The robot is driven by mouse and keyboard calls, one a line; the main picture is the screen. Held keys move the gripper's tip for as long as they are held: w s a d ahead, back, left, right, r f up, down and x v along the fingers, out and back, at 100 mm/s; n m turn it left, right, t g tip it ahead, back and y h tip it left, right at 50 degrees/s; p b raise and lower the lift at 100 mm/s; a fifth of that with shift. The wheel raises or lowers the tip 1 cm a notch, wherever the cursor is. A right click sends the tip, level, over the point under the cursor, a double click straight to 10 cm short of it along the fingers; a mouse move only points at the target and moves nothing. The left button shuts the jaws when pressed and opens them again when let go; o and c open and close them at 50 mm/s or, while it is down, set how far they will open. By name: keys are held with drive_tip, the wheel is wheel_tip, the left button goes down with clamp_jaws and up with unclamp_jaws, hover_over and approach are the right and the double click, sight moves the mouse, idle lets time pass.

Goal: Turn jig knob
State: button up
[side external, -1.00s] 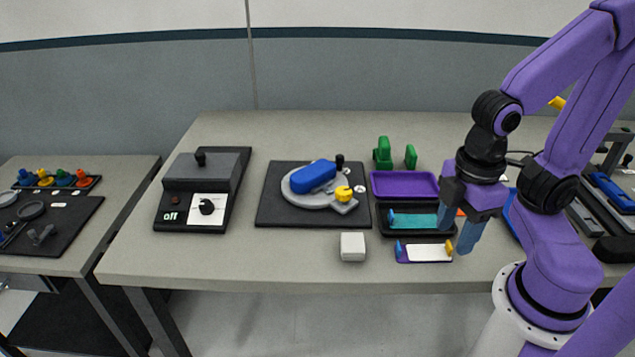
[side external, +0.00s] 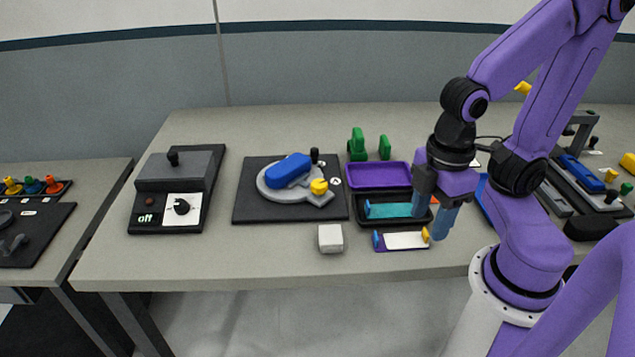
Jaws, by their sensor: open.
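The jig (side external: 245,212) is a black square plate near the middle of the table. It carries a round grey disc (side external: 270,194) with a blue block (side external: 288,170) on top. A yellow knob (side external: 319,187) sits on a grey arm at the disc's right front, and a black knob (side external: 314,155) stands at the plate's back right. My gripper (side external: 430,222), with blue fingers, is open and empty. It is to the right of the jig, above the teal-lined black tray (side external: 370,225) and the white-topped strip, apart from both knobs.
Left of the jig is a black control box (side external: 145,190) with a dial (side external: 182,207) and an "off" label. A white block (side external: 330,238) lies in front. More fixtures (side external: 585,185) are at right.

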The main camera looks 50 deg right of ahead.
drive_tip(key=o, duration=0.3)
wheel_tip(320, 180, up, 6)
drive_tip(key=m+t+y, duration=0.2)
drive_tip(key=m+y, duration=0.2)
drive_tip(key=m, duration=3.1)
hover_over(319, 183)
drive_tip(key=s+d, duration=0.3)
drive_tip(key=d, duration=0.4)
drive_tip(key=x, duration=1.7)
drive_tip(key=shift+s+a+f, duration=0.1)
drive_tip(key=shift+s, duration=0.15)
